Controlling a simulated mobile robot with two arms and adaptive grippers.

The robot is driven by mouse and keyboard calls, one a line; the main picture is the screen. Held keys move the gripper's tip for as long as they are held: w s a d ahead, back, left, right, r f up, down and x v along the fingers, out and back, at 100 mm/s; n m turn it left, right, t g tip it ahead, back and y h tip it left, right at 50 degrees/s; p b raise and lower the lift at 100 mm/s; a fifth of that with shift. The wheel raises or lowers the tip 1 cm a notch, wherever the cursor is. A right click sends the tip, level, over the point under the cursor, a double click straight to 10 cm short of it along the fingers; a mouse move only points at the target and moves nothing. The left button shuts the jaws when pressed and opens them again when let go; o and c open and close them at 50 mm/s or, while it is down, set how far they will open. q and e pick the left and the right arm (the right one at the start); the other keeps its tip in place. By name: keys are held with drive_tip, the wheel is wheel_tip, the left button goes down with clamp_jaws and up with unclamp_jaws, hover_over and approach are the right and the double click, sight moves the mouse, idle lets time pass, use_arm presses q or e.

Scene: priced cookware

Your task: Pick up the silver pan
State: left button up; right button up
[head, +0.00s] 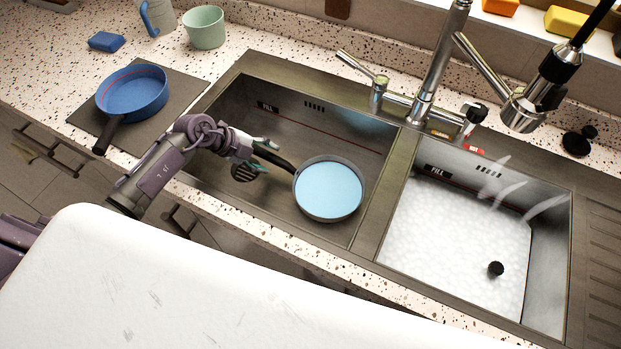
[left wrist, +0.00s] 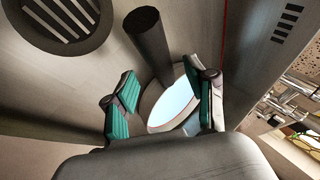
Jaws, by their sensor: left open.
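A pan (head: 328,189) with a grey rim, a light-blue inside and a black handle (head: 273,157) sits in the left sink basin. Its handle points left and up, toward my left gripper. My left gripper (head: 259,155) is open at the handle's end in the head view. In the left wrist view, the dark handle (left wrist: 150,45) runs down between the two teal-padded fingers of the gripper (left wrist: 165,103), and the pan's light-blue inside (left wrist: 172,108) shows behind them. I cannot tell whether the fingers touch the handle. My right gripper is not in view.
A blue pan (head: 133,92) rests on a dark mat (head: 180,91) left of the sink. The right basin (head: 455,240) holds foam and a black plug (head: 495,268). The faucet (head: 437,70) stands behind the basins. A drain (left wrist: 68,20) lies near the gripper.

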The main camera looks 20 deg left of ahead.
sight(272, 157)
use_arm(q)
drive_tip(key=x, duration=0.3)
drive_tip(key=shift+w+d+f, duration=0.1)
drive_tip(key=shift+w+d, duration=0.1)
drive_tip(key=shift+s, duration=0.1)
drive_tip(key=shift+c, duration=0.2)
clamp_jaws()
